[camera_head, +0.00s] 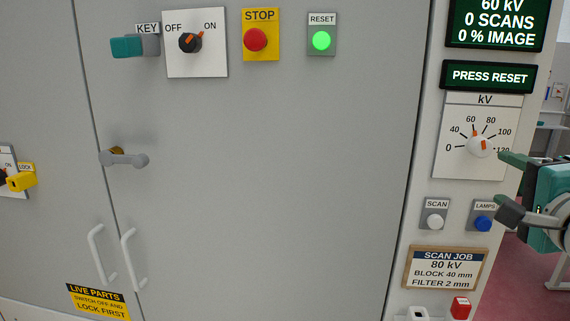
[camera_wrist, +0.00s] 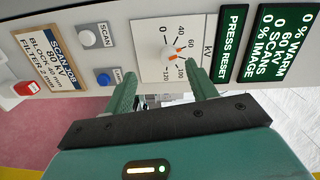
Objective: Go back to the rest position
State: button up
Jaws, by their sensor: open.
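My gripper (camera_head: 508,185) is at the right edge of the head view, in front of the right panel, with its two dark green fingers spread and nothing between them. In the wrist view both fingers (camera_wrist: 160,78) point toward the panel near the kV dial, apart from each other. The kV dial (camera_head: 481,146) is a white knob with orange marks on a scale from 0 to 120; it also shows in the wrist view (camera_wrist: 170,53). I cannot tell whether a finger touches it.
A grey cabinet (camera_head: 270,180) fills the left and middle, with an OFF/ON switch (camera_head: 190,42), red STOP button (camera_head: 255,40), lit green RESET button (camera_head: 321,40) and door lever (camera_head: 125,159). SCAN (camera_head: 434,221) and LAMPS (camera_head: 482,223) buttons sit beside my gripper. A display reads PRESS RESET (camera_head: 489,77).

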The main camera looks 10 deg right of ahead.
jog(key=w+a+f+n+g+y, duration=0.1)
jog(key=a+f+n+g+y, duration=0.2)
jog(key=a+f+n, duration=0.45)
jog(key=w+a+f+n+g+y, duration=0.25)
jog(key=a+f, duration=0.25)
jog(key=a, duration=0.5)
jog(key=s+a+f+n+g, duration=0.3)
jog(key=s+f+n, duration=0.1)
jog(key=f, duration=0.3)
jog(key=s+a+f+n+g+h, duration=0.1)
jog(key=s+a+f+n+g, duration=0.2)
jog(key=f, duration=0.4)
jog(key=shift+s+a+f+n, duration=0.2)
jog(key=shift+s+a+n, duration=0.45)
jog(key=shift+n, duration=0.35)
jog(key=shift+h, duration=0.25)
